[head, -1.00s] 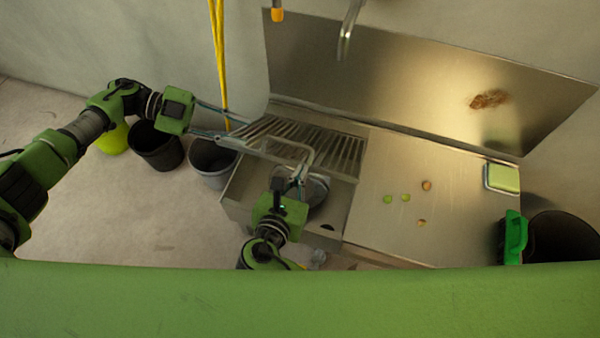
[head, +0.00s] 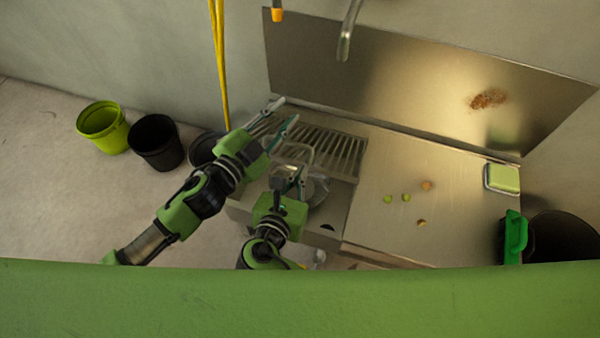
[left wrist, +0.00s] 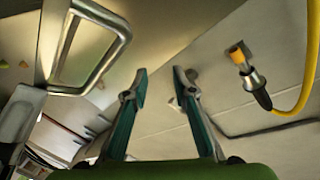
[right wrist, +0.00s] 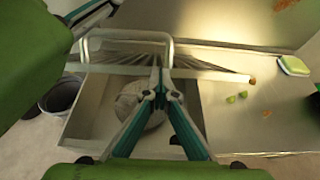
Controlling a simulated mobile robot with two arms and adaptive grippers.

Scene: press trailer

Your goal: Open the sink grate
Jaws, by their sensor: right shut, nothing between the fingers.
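The slatted metal grate (head: 335,150) is tilted up over the back of the sink (head: 335,215). Its front edge stands above the basin, whose front part is uncovered. The loop handle (right wrist: 127,34) stands on the grate's front bar and is seen close in the left wrist view (left wrist: 121,48). My left gripper (head: 284,112) is open and empty at the grate's left part; its fingertips (left wrist: 160,78) are apart, right of the handle. My right gripper (head: 299,172) is shut and empty above the basin; its fingertips (right wrist: 158,74) are at the front bar, but contact is unclear.
A round grey item (head: 318,190) lies in the basin. The steel counter (head: 445,205) at right holds several small round bits and a green sponge (head: 502,178). A green brush (head: 515,236) is at the right edge. Buckets (head: 155,142) stand left; a yellow hose (head: 219,65) hangs behind.

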